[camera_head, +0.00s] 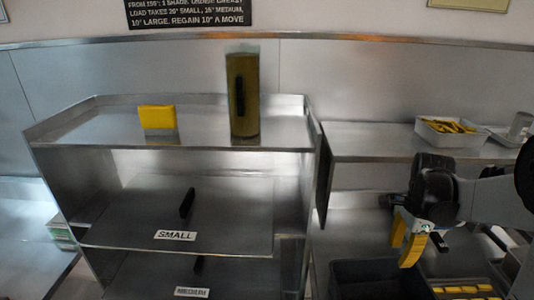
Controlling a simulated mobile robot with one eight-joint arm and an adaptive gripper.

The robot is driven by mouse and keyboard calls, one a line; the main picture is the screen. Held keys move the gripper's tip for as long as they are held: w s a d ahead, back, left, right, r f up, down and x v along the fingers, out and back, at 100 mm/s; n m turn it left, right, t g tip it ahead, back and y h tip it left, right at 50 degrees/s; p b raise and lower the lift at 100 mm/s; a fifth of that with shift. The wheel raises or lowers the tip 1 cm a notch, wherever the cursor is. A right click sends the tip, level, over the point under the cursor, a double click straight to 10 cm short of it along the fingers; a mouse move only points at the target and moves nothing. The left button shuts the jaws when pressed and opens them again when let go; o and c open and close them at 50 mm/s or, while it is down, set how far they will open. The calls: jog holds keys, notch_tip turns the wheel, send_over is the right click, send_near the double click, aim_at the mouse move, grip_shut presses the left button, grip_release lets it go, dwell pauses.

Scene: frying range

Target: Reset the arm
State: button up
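My gripper (405,240) is at the right of the head view, at the end of my dark and grey arm. It points down, above or in front of a dark bin. Two yellow parts show at its tip, close together. From this angle I cannot tell whether they are apart or closed, or whether anything is between them.
A metal cabinet (110,128) at left carries a yellow block (157,117) and a tall brownish container (243,95). Its drawer marked SMALL (140,218) is below. A shelf (365,142) at right holds a tray of fries (426,131). A dark bin (352,278) lies below my gripper.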

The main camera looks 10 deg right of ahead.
jog(key=s+a+f+n+t+b, duration=0.2)
jog(key=a+n+b, duration=0.2)
jog(key=a+n, duration=0.3)
jog(key=s+a+f+n+t+b, duration=0.1)
jog(key=a+f+n+t+b, duration=0.1)
jog(key=a+n+b, duration=0.3)
jog(key=s+a+f+n+t+b, duration=0.2)
jog(key=a+n+b, duration=0.3)
jog(key=a, duration=0.8)
jog(key=n+t, duration=0.1)
jog(key=n, duration=0.2)
jog(key=shift+s+n, duration=0.3)
jog(key=shift+s, duration=0.05)
jog(key=shift+f, duration=0.1)
